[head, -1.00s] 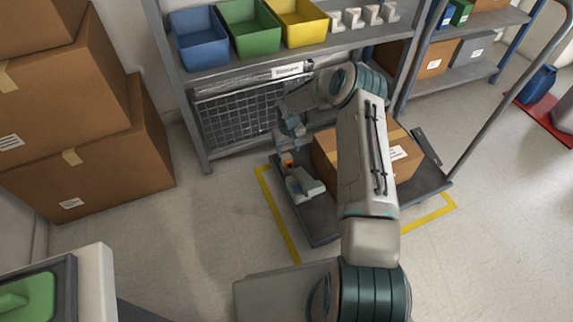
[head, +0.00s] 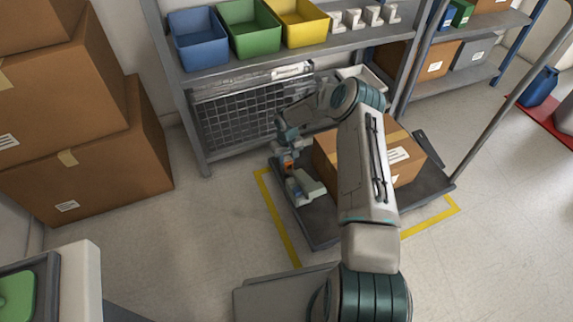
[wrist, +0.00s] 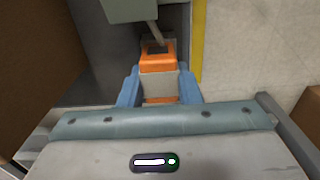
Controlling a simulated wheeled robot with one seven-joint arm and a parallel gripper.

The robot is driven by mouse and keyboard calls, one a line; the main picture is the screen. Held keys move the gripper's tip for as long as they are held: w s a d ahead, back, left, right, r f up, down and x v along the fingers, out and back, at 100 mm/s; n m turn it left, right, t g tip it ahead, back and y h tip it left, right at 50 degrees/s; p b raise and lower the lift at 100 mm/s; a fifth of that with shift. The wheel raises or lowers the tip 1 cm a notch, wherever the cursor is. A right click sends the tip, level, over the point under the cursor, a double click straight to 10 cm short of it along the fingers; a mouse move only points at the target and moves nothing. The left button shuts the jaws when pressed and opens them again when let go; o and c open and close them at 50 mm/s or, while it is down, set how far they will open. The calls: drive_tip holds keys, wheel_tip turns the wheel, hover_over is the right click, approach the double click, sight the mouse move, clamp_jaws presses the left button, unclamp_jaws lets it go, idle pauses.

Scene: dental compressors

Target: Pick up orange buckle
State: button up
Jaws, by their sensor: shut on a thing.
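The orange buckle (wrist: 158,63) shows in the wrist view between the two blue fingers of my gripper (wrist: 160,86). My gripper is shut on it, and its lower part is partly hidden by the fingers. In the head view the orange buckle (head: 288,165) is a small orange patch at the end of my gripper (head: 287,158), over the left side of the grey cart platform. A grey strap or bar meets the buckle's far end in the wrist view. I cannot tell whether the buckle touches what lies under it.
A cardboard box (head: 325,160) stands on the platform cart (head: 318,229), beside my arm. A pale grey-green device (head: 305,187) sits on the cart's left part. A shelf with blue, green and yellow bins (head: 237,35) stands behind. Stacked boxes (head: 95,160) are at left.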

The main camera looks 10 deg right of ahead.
drive_tip(key=shift+r, duration=0.1)
wheel_tip(320, 180, up, 26)
drive_tip(key=p, duration=1.3)
drive_tip(key=shift+r+p, duration=0.15)
drive_tip(key=shift+p, duration=0.2)
